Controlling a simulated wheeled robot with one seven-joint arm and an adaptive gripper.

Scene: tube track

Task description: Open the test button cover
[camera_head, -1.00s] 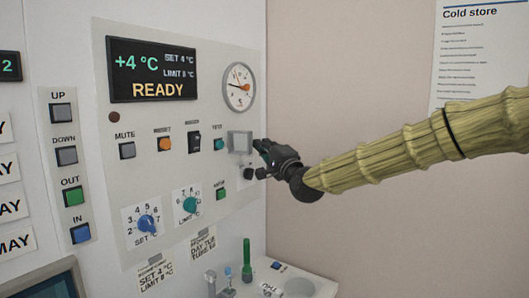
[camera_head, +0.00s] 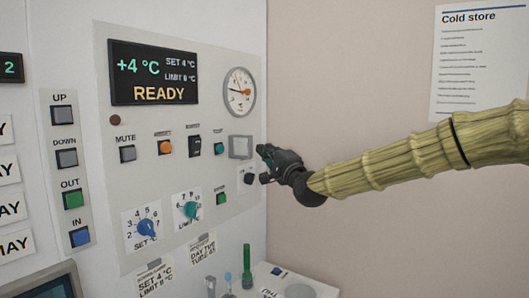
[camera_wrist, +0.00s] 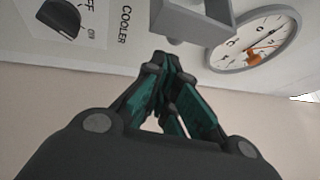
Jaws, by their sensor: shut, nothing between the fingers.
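The test button (camera_head: 219,148) is a small teal button under its label on the white panel. Just right of it, a grey square box-like piece (camera_head: 240,147) sits on the panel; it looks like the cover, but I cannot tell for sure how it is hinged. In the wrist view the grey piece (camera_wrist: 190,22) stands out from the panel at the top, beyond my fingertips. My gripper (camera_head: 262,151) is shut and empty, just right of the grey piece. In the wrist view its teal-sided fingers (camera_wrist: 160,58) meet below the piece, apparently apart from it.
A round gauge (camera_head: 239,92) is above the grey piece. A black cooler knob (camera_head: 248,178) is close below my gripper. Other buttons and two dials (camera_head: 147,228) fill the panel leftward. A shelf (camera_head: 262,285) with a green tube is below.

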